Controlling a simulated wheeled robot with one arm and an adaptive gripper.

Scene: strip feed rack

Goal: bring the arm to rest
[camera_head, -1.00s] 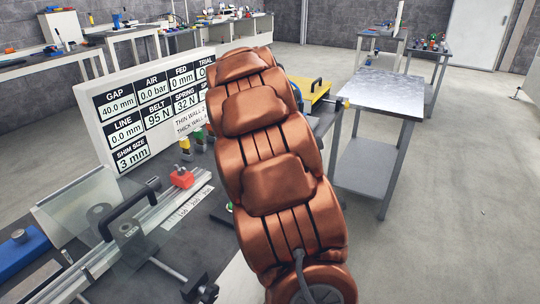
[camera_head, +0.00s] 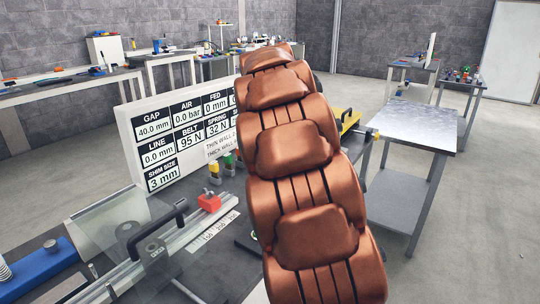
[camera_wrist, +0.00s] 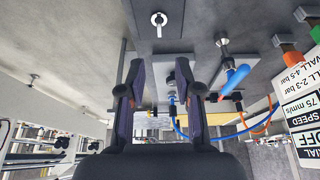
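My gripper (camera_wrist: 160,72) shows in the wrist view with its two dark fingers apart and nothing between them. In the head view my copper-coloured arm rises through the middle of the picture and hides the gripper. The wrist view looks upside down. I cannot tell how far the fingers are from these.
A metal-topped table (camera_head: 415,124) stands to the right. Open floor (camera_head: 480,220) lies at the far right.

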